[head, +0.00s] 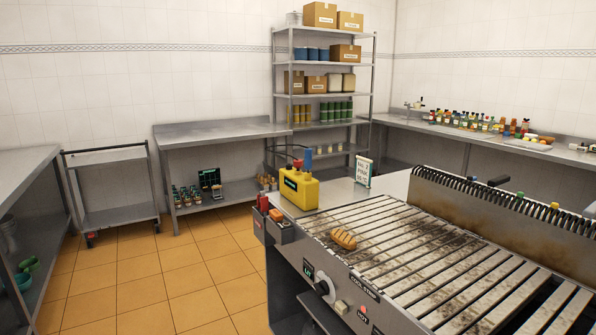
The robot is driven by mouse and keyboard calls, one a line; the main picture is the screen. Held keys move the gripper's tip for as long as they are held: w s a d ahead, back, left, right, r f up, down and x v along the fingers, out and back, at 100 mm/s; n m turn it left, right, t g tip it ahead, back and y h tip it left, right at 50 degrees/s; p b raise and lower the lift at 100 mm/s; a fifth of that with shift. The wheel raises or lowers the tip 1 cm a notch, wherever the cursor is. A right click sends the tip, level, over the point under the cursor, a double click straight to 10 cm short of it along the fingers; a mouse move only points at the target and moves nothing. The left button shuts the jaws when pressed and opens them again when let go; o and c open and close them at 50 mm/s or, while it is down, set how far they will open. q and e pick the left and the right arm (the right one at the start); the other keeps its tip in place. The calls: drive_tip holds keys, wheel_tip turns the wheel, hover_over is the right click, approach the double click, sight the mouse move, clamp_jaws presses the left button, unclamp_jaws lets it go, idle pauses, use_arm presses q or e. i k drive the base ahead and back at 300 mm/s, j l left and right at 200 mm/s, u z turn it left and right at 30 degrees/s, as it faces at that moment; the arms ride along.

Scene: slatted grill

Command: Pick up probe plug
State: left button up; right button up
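No probe plug can be made out for certain. A yellow box-shaped device (301,192) stands on the near-left corner ledge of the slatted grill (437,314), with a blue upright part (307,160) and a smaller red part (297,165) on top. I cannot tell whether either is the plug. A browned oval food piece (343,240) lies on the slats. Neither of my grippers is in view.
A small sign (363,171) stands behind the grill's left end. A cart (112,188) and steel tables (215,131) stand along the walls. The tiled floor (165,265) between them is clear.

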sight(297, 164)
drive_tip(key=i+j+z, duration=0.15)
drive_tip(key=z, duration=0.25)
drive_tip(key=i+j+z, duration=0.45)
drive_tip(key=z, duration=0.3)
